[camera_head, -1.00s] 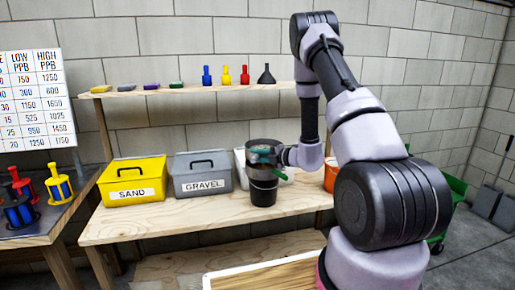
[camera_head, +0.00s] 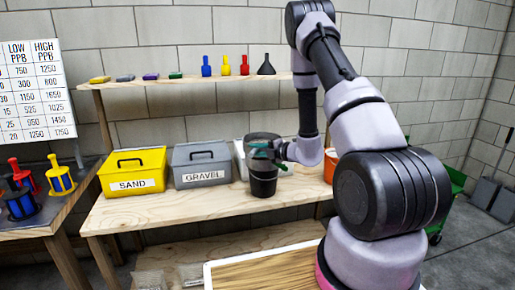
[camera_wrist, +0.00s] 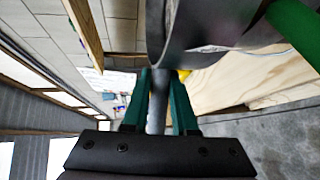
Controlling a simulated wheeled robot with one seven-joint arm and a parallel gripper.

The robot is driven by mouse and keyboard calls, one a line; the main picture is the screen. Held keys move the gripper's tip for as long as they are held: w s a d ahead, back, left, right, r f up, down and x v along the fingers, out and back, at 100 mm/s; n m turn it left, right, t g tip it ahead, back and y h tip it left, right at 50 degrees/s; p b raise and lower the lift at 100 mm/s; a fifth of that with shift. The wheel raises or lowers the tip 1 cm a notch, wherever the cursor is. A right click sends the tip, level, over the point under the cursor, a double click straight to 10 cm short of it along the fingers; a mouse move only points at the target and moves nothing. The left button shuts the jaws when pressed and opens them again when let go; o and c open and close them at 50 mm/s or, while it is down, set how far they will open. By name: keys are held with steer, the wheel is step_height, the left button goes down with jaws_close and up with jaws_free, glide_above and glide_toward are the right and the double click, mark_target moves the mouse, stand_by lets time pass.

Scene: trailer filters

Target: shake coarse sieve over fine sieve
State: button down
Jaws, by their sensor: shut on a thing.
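My gripper (camera_head: 270,152), with green fingers, is at a dark grey round sieve (camera_head: 261,136) above the wooden bench. In the wrist view the fingers (camera_wrist: 158,100) are shut on a grey handle-like bar, and the curved grey wall of the sieve (camera_wrist: 155,30) rises just beyond them. A black bucket (camera_head: 263,184) stands upright on the bench directly below the held sieve. A second sieve cannot be made out clearly; the gripper and the upper rim hide the space between. I cannot tell which sieve is coarse or fine.
A yellow SAND box (camera_head: 133,174) and a grey GRAVEL box (camera_head: 202,167) stand left of the bucket on the bench (camera_head: 150,211). A white box (camera_head: 239,157) and an orange bucket (camera_head: 330,165) are close by. A shelf (camera_head: 187,81) with bottles and a funnel runs behind.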

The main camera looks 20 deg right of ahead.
steer(key=w+d, duration=0.1)
steer(key=w, duration=0.2)
steer(key=w+d, duration=0.1)
steer(key=shift+w+d, duration=0.25)
steer(key=shift+d, duration=0.05)
steer(key=shift+s+a, duration=0.45)
steer(key=shift+s, duration=0.35)
steer(key=shift+s+a, duration=0.45)
steer(key=shift+s, duration=0.35)
steer(key=shift+s+a, duration=0.45)
steer(key=shift+s, duration=0.35)
steer(key=shift+w+d, duration=0.5)
steer(key=shift+w, duration=0.4)
steer(key=shift+w+d, duration=0.25)
steer(key=shift+w, duration=0.15)
steer(key=shift+r, duration=2.55)
steer(key=shift+d, duration=0.1)
